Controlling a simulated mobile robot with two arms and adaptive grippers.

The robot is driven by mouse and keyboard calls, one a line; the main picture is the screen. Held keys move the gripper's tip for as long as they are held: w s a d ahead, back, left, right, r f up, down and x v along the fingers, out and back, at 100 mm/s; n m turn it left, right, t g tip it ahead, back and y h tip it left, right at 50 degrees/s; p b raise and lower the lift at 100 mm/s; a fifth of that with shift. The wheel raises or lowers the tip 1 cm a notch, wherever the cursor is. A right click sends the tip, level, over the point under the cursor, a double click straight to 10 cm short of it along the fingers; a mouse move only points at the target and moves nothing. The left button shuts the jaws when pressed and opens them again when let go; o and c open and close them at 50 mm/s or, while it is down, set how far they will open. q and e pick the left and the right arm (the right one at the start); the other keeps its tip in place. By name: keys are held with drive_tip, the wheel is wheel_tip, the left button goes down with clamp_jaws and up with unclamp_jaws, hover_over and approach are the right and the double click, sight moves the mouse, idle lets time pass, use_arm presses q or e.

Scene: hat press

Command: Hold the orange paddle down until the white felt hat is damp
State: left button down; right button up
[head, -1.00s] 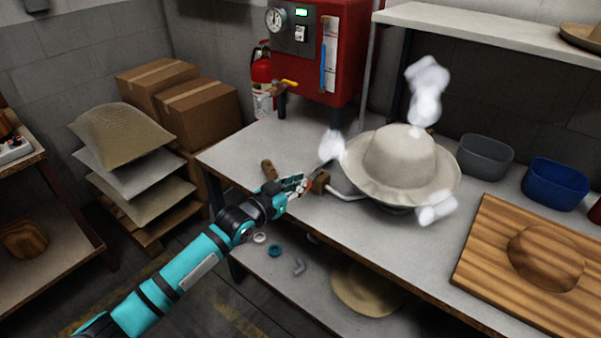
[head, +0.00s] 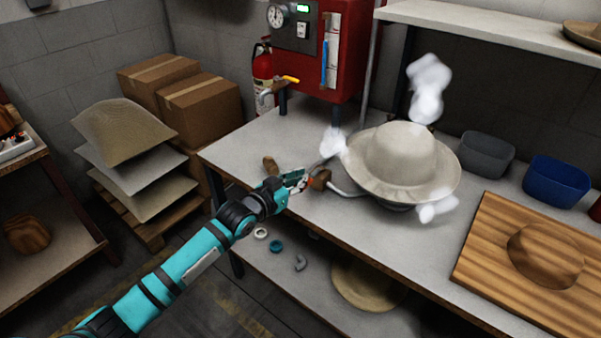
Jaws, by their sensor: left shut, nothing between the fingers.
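The pale off-white felt hat (head: 402,152) sits brim-down on the steamer at the middle of the bench, with white steam puffs around it. I cannot tell from its colour how damp it is. The orange paddle (head: 309,182) shows as a small patch by a brown wooden block, left of the hat, mostly hidden by my gripper. My left gripper (head: 303,180) is shut and empty, its fingertips at the paddle; whether they press it down is too small to tell. My right gripper is out of view.
A brown wooden handle (head: 270,165) lies behind my left gripper. A bent pale pipe (head: 345,190) runs to the steamer. A red boiler (head: 345,50) stands behind. A wooden hat block board (head: 500,250), grey bin (head: 487,158) and blue bin (head: 556,184) are at right.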

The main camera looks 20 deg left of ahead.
use_arm(q)
wheel_tip(320, 180, up, 4)
drive_tip(key=p, duration=0.3)
drive_tip(key=shift+f, duration=0.1)
drive_tip(key=b+v, duration=0.1)
drive_tip(key=v, duration=0.9)
drive_tip(key=shift+s+f, duration=0.2)
drive_tip(key=shift+f, duration=0.05)
drive_tip(key=shift+a, duration=0.1)
